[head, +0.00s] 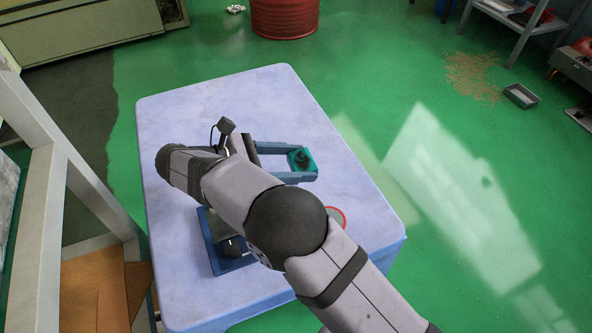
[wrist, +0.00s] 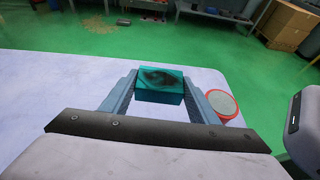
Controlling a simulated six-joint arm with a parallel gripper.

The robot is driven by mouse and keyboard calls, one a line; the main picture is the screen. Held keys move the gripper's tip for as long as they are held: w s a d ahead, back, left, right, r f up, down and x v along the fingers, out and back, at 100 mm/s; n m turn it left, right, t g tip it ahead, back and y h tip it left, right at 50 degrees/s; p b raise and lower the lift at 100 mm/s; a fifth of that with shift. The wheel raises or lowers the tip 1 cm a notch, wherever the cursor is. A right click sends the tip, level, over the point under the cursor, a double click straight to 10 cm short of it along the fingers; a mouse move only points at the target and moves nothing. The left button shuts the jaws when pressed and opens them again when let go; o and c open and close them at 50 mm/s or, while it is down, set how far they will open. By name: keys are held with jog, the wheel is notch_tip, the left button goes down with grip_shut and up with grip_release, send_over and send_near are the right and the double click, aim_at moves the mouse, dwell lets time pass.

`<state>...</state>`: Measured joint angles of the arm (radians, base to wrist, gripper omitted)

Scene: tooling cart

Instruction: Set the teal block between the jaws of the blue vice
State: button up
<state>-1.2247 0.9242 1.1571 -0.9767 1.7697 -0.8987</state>
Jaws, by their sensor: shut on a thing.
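The teal block (head: 301,158) has a dark patch on its top face. My gripper (head: 303,162) is shut on it, with one blue-grey finger on each side. In the wrist view the teal block (wrist: 160,94) sits level between the fingertips of my gripper (wrist: 161,86). The block appears to be held above the cart top, but its exact height is hard to tell. The blue vice (head: 209,243) stands on the cart, nearer the front left than the block. My arm hides much of the vice, including most of its jaws. The vice does not show in the wrist view.
A red-rimmed round container with a grey inside (head: 337,215) stands on the cart, partly behind my arm; it also shows in the wrist view (wrist: 222,104). The cart top (head: 190,105) is clear at the back and left. Green floor surrounds the cart's right side.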

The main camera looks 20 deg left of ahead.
aim_at(296, 162)
jog(key=shift+r, duration=1.5)
